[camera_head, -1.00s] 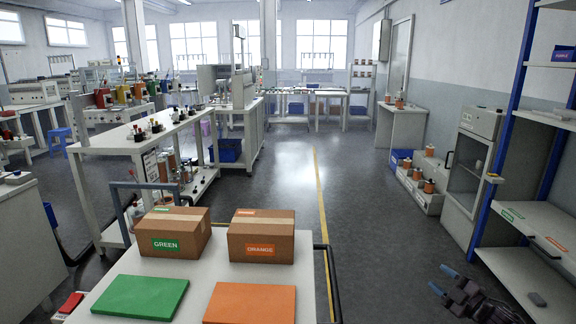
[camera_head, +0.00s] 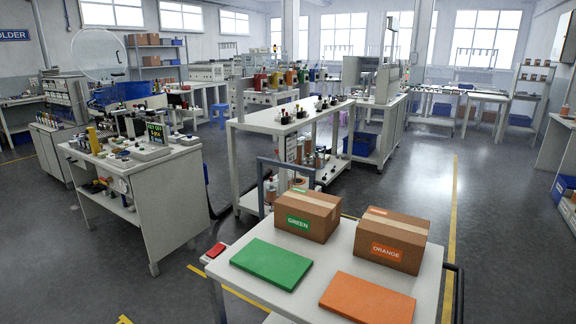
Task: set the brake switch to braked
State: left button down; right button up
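A small red block, possibly the brake switch (camera_head: 216,250), sits at the left corner of the cart (camera_head: 234,226). Its setting is too small to read. The cart carries a box labelled GREEN (camera_head: 308,214), a box labelled ORANGE (camera_head: 392,238), a green mat (camera_head: 271,262) and an orange mat (camera_head: 367,298). Neither of my grippers shows in the head view now.
A workbench (camera_head: 140,165) with tools and a small display stands to the left. A long white bench (camera_head: 290,122) stands behind the cart. Dark floor (camera_head: 215,285) is open left of the cart, with yellow lines on it.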

aim_at(218, 247)
jog(key=l+z, duration=0.3)
jog(key=l, duration=0.2)
jog(key=l+z, duration=0.35)
jog(key=l, duration=0.2)
jog(key=u, duration=1.4)
